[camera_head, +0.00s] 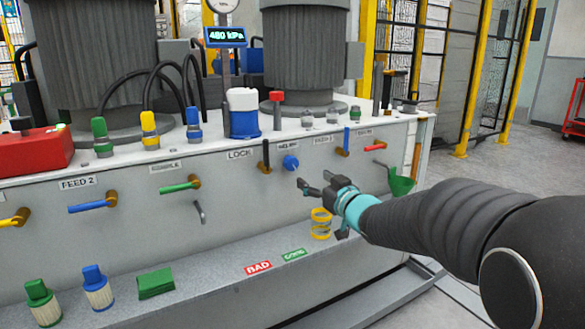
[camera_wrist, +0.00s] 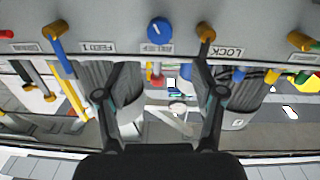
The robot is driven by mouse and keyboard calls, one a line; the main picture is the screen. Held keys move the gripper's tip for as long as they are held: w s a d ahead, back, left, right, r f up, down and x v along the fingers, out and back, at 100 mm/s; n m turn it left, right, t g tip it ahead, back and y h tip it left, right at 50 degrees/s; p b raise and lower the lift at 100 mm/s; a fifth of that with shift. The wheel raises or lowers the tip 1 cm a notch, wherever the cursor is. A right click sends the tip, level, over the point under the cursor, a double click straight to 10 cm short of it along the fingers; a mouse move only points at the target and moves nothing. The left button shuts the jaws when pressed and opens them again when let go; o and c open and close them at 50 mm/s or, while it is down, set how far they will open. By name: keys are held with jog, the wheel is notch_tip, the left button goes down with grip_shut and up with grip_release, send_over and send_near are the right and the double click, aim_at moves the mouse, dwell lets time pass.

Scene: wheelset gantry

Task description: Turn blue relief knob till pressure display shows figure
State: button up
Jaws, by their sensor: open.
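The blue relief knob (camera_head: 291,162) sits on the grey front panel, right of the LOCK lever, under a label that looks like RELIEF. It also shows in the wrist view (camera_wrist: 160,31), top centre, with a white pointer mark. The pressure display (camera_head: 226,36) reads 480 kPa. My gripper (camera_head: 312,184) is open and empty, just right of and below the knob in the head view. In the wrist view my gripper's fingers (camera_wrist: 161,65) are spread apart, with the knob above and between them. No contact with the knob shows.
The LOCK lever (camera_head: 266,158) is close beside the knob. A yellow ringed part (camera_head: 320,224) is below my gripper. A blue and white bottle (camera_head: 243,113) stands on top.

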aim_at(293, 165)
jog(key=x, duration=1.3)
jog(key=shift+r, duration=0.1)
jog(key=c, duration=1.1)
jog(key=shift+b, duration=0.35)
jog(key=shift+c, duration=0.2)
